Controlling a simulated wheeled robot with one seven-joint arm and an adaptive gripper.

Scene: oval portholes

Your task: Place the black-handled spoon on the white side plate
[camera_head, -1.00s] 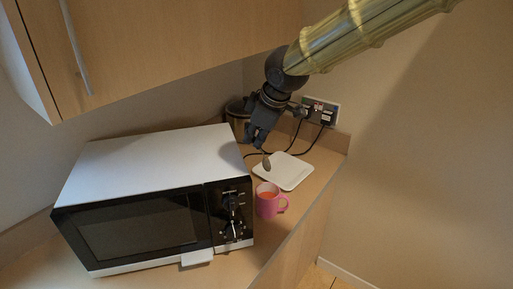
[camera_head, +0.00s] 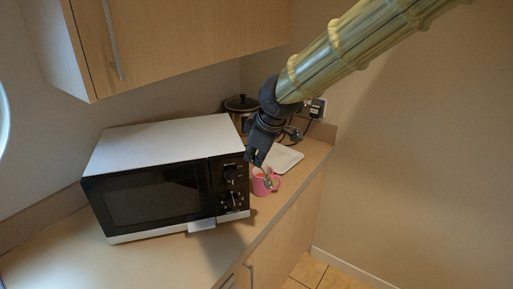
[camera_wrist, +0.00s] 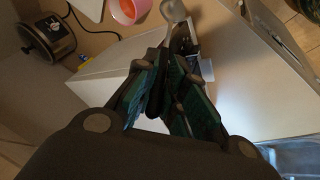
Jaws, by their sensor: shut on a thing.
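My gripper (camera_head: 256,157) is shut on the black-handled spoon (camera_wrist: 173,12), which points away from the fingers. In the wrist view my gripper (camera_wrist: 168,70) has the dark handle between its fingers and the metal bowl beyond them. In the head view the spoon's bowl (camera_head: 265,176) is small and shows against the pink mug; whether it touches the mug I cannot tell. The white side plate (camera_head: 288,159) lies on the counter behind and right of the mug, partly hidden by my gripper. The plate also shows at the wrist view's top edge (camera_wrist: 90,8). It looks empty.
The pink mug (camera_head: 262,188) with orange-red contents stands beside the microwave's right front corner. The microwave (camera_head: 160,190) fills the counter left of my gripper. A dark-lidded cooker (camera_head: 241,104) and wall socket with cables (camera_head: 317,108) are behind. A cupboard (camera_head: 180,35) hangs above.

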